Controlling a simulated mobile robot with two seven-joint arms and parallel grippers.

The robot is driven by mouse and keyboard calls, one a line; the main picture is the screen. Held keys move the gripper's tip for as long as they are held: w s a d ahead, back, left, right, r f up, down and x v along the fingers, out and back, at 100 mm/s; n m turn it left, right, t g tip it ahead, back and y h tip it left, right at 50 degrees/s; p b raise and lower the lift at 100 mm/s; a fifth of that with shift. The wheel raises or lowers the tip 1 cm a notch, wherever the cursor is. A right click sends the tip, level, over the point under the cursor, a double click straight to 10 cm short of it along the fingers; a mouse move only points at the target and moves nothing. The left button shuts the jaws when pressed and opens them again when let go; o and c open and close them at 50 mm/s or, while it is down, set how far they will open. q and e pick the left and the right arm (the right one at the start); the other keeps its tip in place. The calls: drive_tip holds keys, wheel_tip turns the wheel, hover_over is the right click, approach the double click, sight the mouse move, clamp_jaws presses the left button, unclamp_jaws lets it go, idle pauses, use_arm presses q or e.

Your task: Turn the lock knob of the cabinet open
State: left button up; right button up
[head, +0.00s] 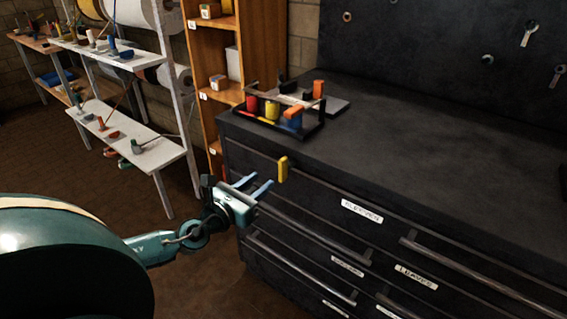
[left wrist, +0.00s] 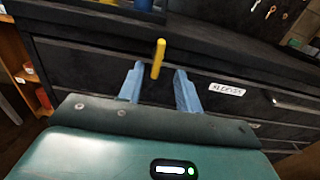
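The dark cabinet (head: 320,190) has several drawers with bar handles and white labels. A yellow lock knob (head: 283,169) stands upright on its front, near the top left corner. In the left wrist view the knob (left wrist: 158,58) shows as a yellow bar, slightly tilted, between and beyond my fingertips. My left gripper (head: 256,186) is open, with its two blue fingers pointing at the cabinet front, just left of and below the knob. It also shows in the left wrist view (left wrist: 158,88), empty between the fingers. My right gripper is not in view.
A black tray (head: 268,125) with red, yellow, blue and orange items sits on the cabinet top's left end. Drawer handles (head: 310,232) stick out below the knob. An orange wooden shelf (head: 205,70) and a white rack (head: 140,160) stand to the left. The floor between is clear.

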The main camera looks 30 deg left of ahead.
sight(280, 167)
use_arm(q)
drive_tip(key=w, duration=1)
drive_tip(key=shift+d+p, duration=0.35)
drive_tip(key=shift+p, duration=0.05)
drive_tip(key=shift+s, duration=0.1)
drive_tip(key=shift+c, duration=0.5)
clamp_jaws()
